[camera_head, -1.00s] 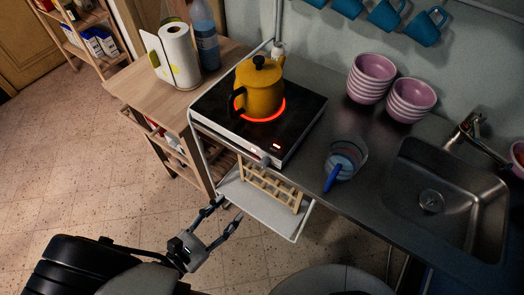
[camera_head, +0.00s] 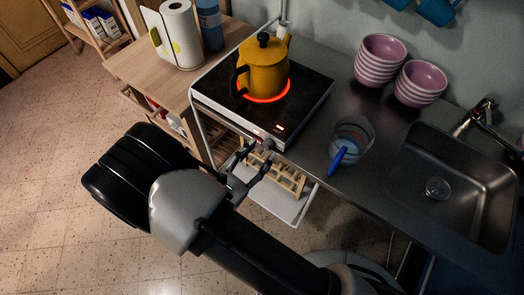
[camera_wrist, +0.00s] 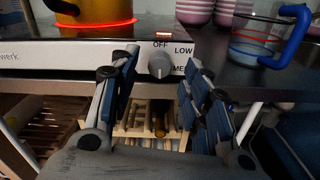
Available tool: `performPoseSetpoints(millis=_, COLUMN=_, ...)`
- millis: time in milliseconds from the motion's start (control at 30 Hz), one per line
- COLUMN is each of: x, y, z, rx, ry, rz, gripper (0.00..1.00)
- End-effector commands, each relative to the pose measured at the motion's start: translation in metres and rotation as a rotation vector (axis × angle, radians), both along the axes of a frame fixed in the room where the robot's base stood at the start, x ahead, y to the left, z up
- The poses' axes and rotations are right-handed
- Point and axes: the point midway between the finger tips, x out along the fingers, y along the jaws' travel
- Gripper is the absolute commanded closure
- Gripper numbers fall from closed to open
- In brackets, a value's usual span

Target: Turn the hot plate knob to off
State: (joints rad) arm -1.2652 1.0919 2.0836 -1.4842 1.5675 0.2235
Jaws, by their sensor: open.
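The hot plate (camera_head: 300,95) stands on the counter with its ring glowing red under a yellow kettle (camera_head: 262,68). In the wrist view its front panel (camera_wrist: 60,55) carries a round grey knob (camera_wrist: 160,65) with OFF above it, LOW to the upper right and a partly hidden MED label to the right. I cannot tell clearly which way the knob points. My gripper (camera_head: 256,160) is open in front of the panel. In the wrist view my gripper (camera_wrist: 163,62) has one finger on each side of the knob, with gaps visible; contact does not show.
A clear jug with a blue handle (camera_head: 350,145) stands right of the hot plate, beside stacked pink bowls (camera_head: 384,60). A white shelf with a wooden rack (camera_head: 290,180) lies below the counter edge. A sink (camera_head: 462,180) is at the right.

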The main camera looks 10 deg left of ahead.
Motion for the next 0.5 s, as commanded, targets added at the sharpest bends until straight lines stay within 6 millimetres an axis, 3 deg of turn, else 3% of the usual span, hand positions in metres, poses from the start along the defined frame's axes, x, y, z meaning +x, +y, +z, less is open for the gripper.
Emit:
performPoseSetpoints(millis=200, x=0.018, y=-0.008, z=0.000, rx=0.000, ry=-0.001, rz=-0.001, gripper=0.56)
performPoseSetpoints(millis=500, x=0.020, y=-0.008, z=0.001, rx=0.000, ry=0.000, rz=0.001, gripper=0.56)
